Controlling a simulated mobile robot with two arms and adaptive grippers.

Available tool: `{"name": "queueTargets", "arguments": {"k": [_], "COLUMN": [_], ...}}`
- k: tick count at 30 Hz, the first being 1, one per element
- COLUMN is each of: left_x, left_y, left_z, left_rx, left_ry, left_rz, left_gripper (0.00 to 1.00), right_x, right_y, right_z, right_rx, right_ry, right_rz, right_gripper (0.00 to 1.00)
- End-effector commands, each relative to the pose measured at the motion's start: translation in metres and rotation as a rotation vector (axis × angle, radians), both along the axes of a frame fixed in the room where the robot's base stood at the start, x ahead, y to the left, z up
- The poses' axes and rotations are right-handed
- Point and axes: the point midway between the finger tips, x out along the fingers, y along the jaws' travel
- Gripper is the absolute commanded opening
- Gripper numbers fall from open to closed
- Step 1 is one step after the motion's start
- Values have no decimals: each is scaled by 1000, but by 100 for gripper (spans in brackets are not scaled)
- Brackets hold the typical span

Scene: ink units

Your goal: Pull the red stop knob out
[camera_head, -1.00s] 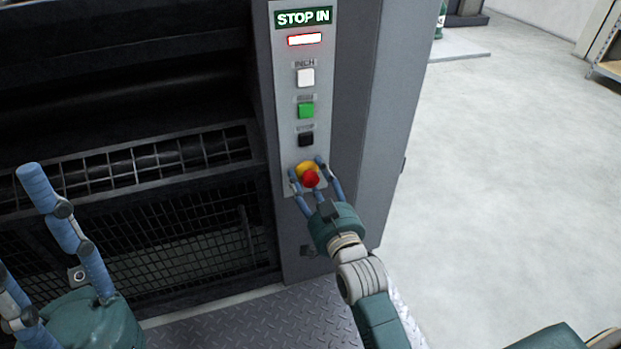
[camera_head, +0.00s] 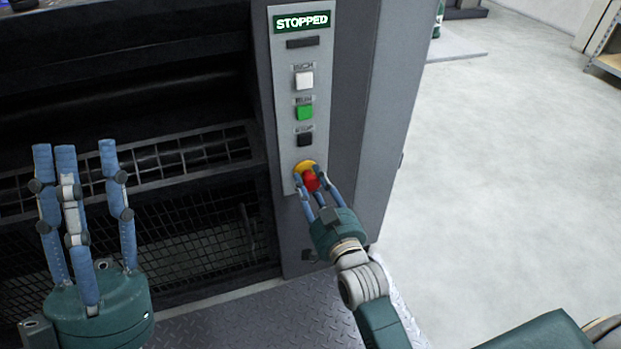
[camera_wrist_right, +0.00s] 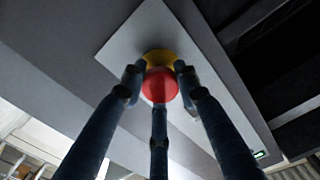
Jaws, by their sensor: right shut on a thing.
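The red stop knob (camera_head: 311,181) stands out from a yellow collar (camera_head: 303,166) low on the grey control panel. My right gripper (camera_head: 310,184) is shut on the knob, with its blue fingers around it. In the right wrist view the red knob (camera_wrist_right: 160,85) sits between the fingers, against the yellow collar (camera_wrist_right: 158,58). The display (camera_head: 302,21) at the panel's top reads STOPPED, and the indicator bar (camera_head: 303,42) below it is dark. My left gripper (camera_head: 85,165) is open and empty at the left, its fingers pointing up.
White inch (camera_head: 304,79), green run (camera_head: 304,112) and black (camera_head: 304,140) buttons sit above the knob. A dark machine with a mesh guard (camera_head: 190,235) stands at the left. Open pale floor (camera_head: 500,190) lies to the right.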

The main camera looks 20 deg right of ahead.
Motion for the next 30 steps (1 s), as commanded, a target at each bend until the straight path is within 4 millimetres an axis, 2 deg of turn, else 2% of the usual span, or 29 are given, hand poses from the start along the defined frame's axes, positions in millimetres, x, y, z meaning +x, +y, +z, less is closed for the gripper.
{"name": "queueTargets", "arguments": {"k": [5,6,8,16,20,23,30], "left_x": [-1,-1,-1,-1,-1,-1,-1], "left_y": [0,0,0,0,0,0,0], "left_z": [0,0,0,0,0,0,0], "left_rx": [-1,-1,-1,0,0,0,0], "left_ry": [-2,-2,-2,-3,-3,-3,-4], "left_rz": [0,0,0,-1,-1,-1,-1], "left_gripper": [40,40,40,40,40,40,40], "right_x": [-2,-2,-2,-1,-8,-23,-75], "right_y": [1,1,1,0,0,0,-2], "right_z": [0,0,0,0,-2,-2,-2], "right_rx": [2,2,2,1,1,1,1], "right_ry": [-2,-2,-1,0,2,4,4], "right_rz": [1,1,1,1,0,1,1], "right_gripper": [0,38,50,51,51,51,51]}}
